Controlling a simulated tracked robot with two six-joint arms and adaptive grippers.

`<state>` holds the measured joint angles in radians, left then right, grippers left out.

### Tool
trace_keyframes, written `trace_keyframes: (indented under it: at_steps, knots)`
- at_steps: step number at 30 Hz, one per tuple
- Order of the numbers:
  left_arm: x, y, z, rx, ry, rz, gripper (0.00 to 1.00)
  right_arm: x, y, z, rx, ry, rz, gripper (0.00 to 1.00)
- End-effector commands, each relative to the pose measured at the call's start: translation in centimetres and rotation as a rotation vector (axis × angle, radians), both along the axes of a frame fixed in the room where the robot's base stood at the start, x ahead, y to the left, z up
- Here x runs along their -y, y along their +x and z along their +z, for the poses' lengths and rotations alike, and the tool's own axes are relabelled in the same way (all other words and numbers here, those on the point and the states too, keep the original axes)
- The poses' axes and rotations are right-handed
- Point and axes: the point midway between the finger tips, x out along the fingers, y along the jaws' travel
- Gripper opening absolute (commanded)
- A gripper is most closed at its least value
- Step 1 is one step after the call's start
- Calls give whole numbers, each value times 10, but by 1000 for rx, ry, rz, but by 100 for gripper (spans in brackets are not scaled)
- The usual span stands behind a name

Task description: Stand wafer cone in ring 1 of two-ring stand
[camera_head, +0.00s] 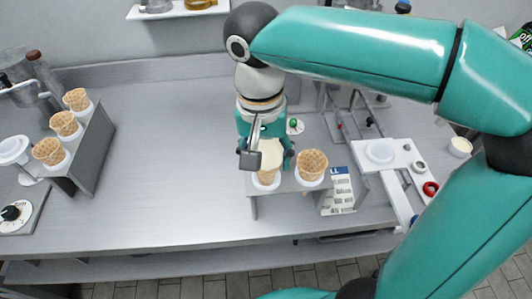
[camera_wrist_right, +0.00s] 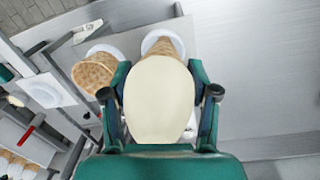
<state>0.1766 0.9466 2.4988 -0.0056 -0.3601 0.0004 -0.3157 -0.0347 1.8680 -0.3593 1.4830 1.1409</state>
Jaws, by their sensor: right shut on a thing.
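My right gripper (camera_head: 266,158) is shut on a wafer cone (camera_head: 266,178) topped with a smooth cream-coloured mass (camera_head: 271,153). This cone is at the left white ring of the two-ring stand (camera_head: 280,189), its lower part within or just over the ring; I cannot tell if it is seated. In the right wrist view the cream top (camera_wrist_right: 158,102) fills the space between the fingers, with wafer and a white ring (camera_wrist_right: 150,42) beyond it. Another cone (camera_head: 312,163) stands in the stand's right ring, beside the gripper. My left gripper is not in view.
A grey rack (camera_head: 90,150) with several wafer cones stands at the left. The counter's middle left is clear.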

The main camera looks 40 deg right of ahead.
Motion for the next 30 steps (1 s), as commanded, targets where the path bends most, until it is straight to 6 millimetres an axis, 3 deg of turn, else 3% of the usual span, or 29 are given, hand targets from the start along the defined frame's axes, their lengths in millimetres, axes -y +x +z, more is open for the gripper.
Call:
trace_keyframes:
  at_steps: [25,26,30]
  knots:
    - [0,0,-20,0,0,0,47,0,0,-26,0,0,0,46]
    - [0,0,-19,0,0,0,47,0,0,-25,0,0,0,64]
    - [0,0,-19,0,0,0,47,0,0,-25,0,0,0,88]
